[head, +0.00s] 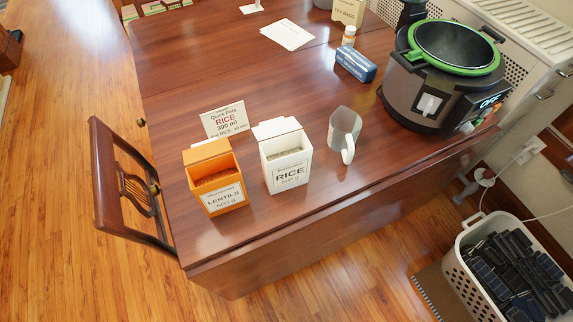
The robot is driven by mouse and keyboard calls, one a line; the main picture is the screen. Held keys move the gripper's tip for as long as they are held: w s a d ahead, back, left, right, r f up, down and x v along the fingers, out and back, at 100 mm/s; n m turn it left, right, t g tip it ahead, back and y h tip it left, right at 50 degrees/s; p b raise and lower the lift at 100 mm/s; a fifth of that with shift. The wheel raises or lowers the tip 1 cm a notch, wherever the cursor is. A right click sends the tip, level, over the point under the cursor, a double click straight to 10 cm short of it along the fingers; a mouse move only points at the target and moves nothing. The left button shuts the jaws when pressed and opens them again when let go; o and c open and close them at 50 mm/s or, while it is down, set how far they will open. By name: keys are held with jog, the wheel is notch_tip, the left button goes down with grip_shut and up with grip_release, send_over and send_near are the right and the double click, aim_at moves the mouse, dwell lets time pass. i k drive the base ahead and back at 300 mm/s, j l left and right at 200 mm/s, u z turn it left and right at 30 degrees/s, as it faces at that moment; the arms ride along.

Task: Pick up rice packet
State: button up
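The rice packet (287,165) is a white open-topped box labelled RICE, with its flap folded back and grain visible inside. It stands upright on the wooden table (225,60) near the front edge. An orange lentils packet (215,185) stands to its left, with a gap between them. A white measuring jug (343,132) stands to its right, apart from it. My gripper is not in view.
A rice sign (225,121) stands behind the packets. A blue box (355,64), a small jar (349,36) and a large cooker (437,80) are farther right. A chair (125,185) is at the left edge. A basket (490,280) stands on the floor.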

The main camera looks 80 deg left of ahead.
aim_at(285, 159)
jog(key=i+u, duration=0.15)
jog(key=u, duration=0.3)
jog(key=i+l+u, duration=0.1)
jog(key=u, duration=0.3)
jog(key=i+l+u, duration=0.15)
jog(key=u, duration=0.3)
jog(key=i+l+u, duration=0.15)
jog(key=u, duration=0.25)
jog(key=i+l+u, duration=0.15)
jog(key=u, duration=0.3)
jog(key=k+l, duration=0.05)
jog(key=l, duration=0.05)
